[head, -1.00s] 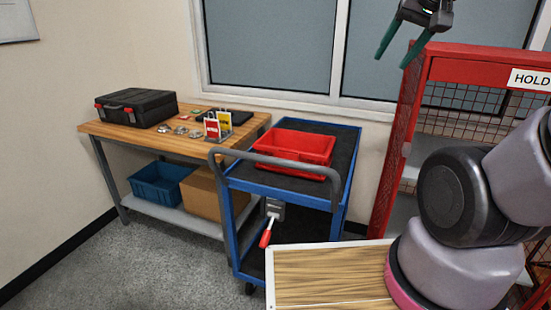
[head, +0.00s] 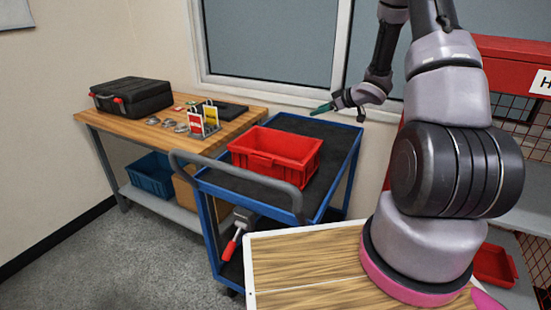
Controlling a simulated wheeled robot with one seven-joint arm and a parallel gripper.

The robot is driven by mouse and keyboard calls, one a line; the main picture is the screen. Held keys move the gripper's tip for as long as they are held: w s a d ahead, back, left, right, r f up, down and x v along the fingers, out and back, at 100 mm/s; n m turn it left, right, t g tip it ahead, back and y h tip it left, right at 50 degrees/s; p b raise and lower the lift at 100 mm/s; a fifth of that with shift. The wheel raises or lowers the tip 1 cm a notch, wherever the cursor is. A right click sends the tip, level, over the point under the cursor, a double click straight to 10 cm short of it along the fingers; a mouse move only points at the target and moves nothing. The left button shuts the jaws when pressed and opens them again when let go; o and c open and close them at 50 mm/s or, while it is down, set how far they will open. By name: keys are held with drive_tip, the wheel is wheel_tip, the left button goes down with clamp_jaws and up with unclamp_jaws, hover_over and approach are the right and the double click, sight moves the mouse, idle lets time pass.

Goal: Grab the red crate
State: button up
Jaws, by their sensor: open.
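The red crate (head: 275,154) sits upright on the black top shelf of a blue cart (head: 240,187), open side up. My gripper (head: 322,109) is above and to the right of the crate, near the cart's far right corner in the picture. It is apart from the crate, and its green-tipped fingers point left. It is open, with nothing seen between the fingers.
The cart's grey handle (head: 235,167) curves in front of the crate. A wooden workbench (head: 125,127) with a black toolbox (head: 132,96) stands at left. A red mesh cabinet (head: 510,60) is at right. Another red bin (head: 493,265) lies low at right.

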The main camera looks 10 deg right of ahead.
sight(290, 138)
drive_tip(key=s+a+f+y, duration=0.1)
drive_tip(key=f, duration=0.1)
drive_tip(key=s+f+n+g, duration=0.1)
drive_tip(key=f, duration=0.1)
drive_tip(key=s+a+f+g+y, duration=0.1)
drive_tip(key=f, duration=0.2)
drive_tip(key=shift+s+a+n+y, duration=0.15)
drive_tip(key=shift+a+n+y, duration=0.15)
drive_tip(key=shift+n, duration=0.1)
drive_tip(key=x, duration=1)
drive_tip(key=shift+s+a, duration=0.1)
drive_tip(key=shift+a, duration=0.25)
clamp_jaws()
drive_tip(key=shift+r, duration=0.1)
